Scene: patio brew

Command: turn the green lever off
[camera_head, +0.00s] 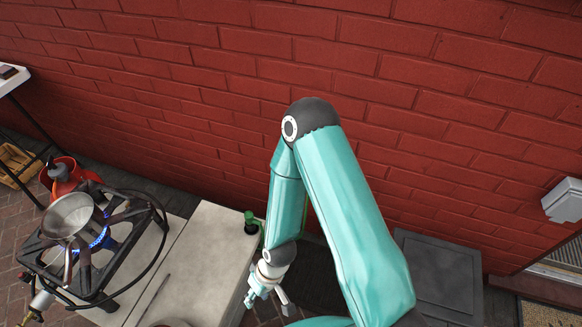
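A small green lever-like part (250,217) with a dark base stands near the right edge of the pale counter (205,250). Its exact shape and setting are too small to tell. My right gripper (268,302) points down in front of and slightly right of it, past the counter's right edge. Its fingers are spread, with nothing visible between them, and it appears apart from the green part. My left gripper is out of view.
A gas burner (112,262) with a blue flame carries a metal pan (69,214) at the left. A thin rod (154,298) lies on the counter. A red brick wall (200,100) runs behind; a dark box (440,275) stands right.

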